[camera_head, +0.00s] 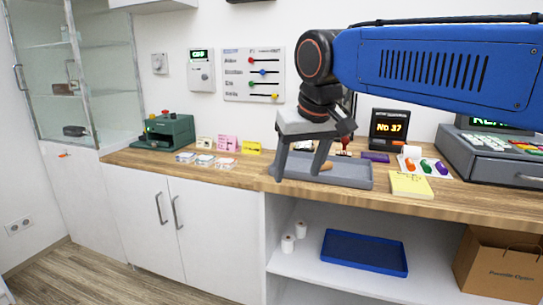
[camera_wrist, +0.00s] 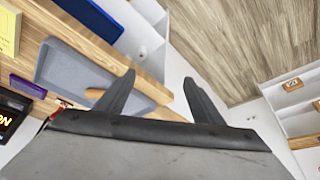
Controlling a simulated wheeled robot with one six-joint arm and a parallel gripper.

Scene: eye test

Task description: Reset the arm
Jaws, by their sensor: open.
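My blue arm (camera_head: 440,62) reaches in from the right in the head view. My gripper (camera_head: 298,172) hangs from it, pointing down in front of the counter's grey tray. The two fingers are spread apart with nothing between them. In the wrist view my gripper (camera_wrist: 160,95) also shows open and empty, with one finger over the front edge of the counter. The grey tray (camera_head: 350,180) lies on the wooden counter and is partly hidden by the gripper. An orange-brown object lies in it, and it shows in the wrist view too (camera_wrist: 95,93).
The wooden counter (camera_head: 235,188) holds a green machine (camera_head: 165,132), several small cards, a display reading "No 37" (camera_head: 389,128), a yellow pad (camera_head: 410,185) and a cash register (camera_head: 490,155). Below are a blue tray (camera_head: 364,252) and a paper bag (camera_head: 498,265). A glass cabinet (camera_head: 50,60) stands left.

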